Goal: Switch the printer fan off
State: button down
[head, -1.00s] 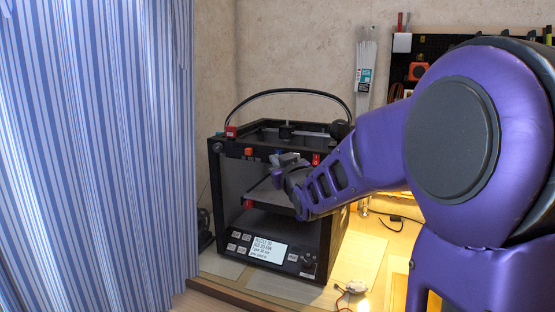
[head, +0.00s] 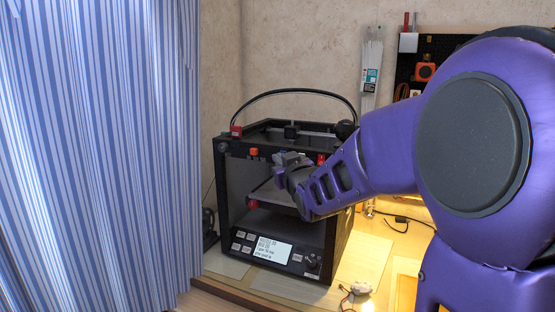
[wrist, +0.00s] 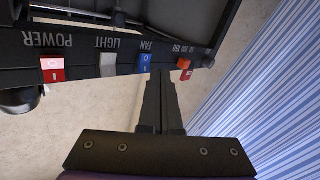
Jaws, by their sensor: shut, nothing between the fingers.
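The printer (head: 230,190) is a black open-fronted box with a row of switches along its top front beam. In the wrist view the row appears upside down. The blue rocker under the FAN label is the fan switch (wrist: 145,64), marked O and I; I cannot tell which side is pressed. My gripper (wrist: 161,73) is shut and empty, its tips close beside the fan switch, on its right in the wrist view. I cannot tell whether they touch. In the head view my gripper (head: 284,170) is in front of the beam and hides the fan switch.
A lit display (head: 262,247) is on the printer's lower front. A striped curtain (head: 95,150) hangs left.

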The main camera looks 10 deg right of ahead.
jog(key=s+a, duration=0.1)
jog(key=s+r, duration=0.1)
jog(key=s+a+r, duration=0.1)
jog(key=shift+s+a, duration=0.3)
jog(key=shift+s, duration=0.05)
jog(key=shift+w+d, duration=0.1)
dwell(0.3)
